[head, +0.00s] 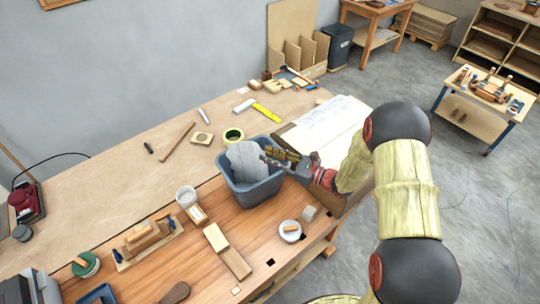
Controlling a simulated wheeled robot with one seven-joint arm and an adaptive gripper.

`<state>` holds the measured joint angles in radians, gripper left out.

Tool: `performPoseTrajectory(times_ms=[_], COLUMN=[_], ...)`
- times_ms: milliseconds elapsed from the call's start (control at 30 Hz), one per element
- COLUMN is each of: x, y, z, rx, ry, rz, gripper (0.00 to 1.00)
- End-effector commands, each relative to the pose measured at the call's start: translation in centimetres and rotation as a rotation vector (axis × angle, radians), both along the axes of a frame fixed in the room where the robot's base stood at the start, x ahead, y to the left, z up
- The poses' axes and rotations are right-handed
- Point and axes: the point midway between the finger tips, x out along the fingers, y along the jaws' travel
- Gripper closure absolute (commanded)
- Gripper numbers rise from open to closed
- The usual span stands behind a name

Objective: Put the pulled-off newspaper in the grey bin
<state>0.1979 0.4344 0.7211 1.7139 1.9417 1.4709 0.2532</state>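A blue-grey bin (252,197) stands on the wooden bench, left of my arm. A grey, crumpled sheet that looks like the newspaper (247,160) is in the bin's mouth. It bulges up over the back rim. My gripper (268,156) reaches in from the right, over the bin's right rim, with its fingertips at the sheet's right edge. I cannot tell whether the fingers touch the sheet or are apart from it. The finger gap is too small to read. The bin's floor is hidden.
A white sheet on a board (325,122) lies behind my gripper. A tape roll (233,135), white cup (186,196), wooden block (215,237) and white dish (290,230) surround the bin. A dark bin (340,45) stands on the floor at the back. The bench's left middle is mostly clear.

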Motion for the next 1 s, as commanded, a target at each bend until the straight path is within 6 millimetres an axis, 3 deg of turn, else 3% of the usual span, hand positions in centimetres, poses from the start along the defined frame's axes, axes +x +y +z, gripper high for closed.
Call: performPoseTrajectory(times_ms=[367, 800, 1000], x=[-0.2, -4.5, -6.0], y=[-0.5, -7.2, -9.4], z=[0.0, 0.0, 0.0], rx=[0.000, 0.001, 0.000], ry=[0.000, 0.001, 0.000], rz=[-0.002, -0.005, -0.002], gripper=[0.74, 0.74, 0.74])
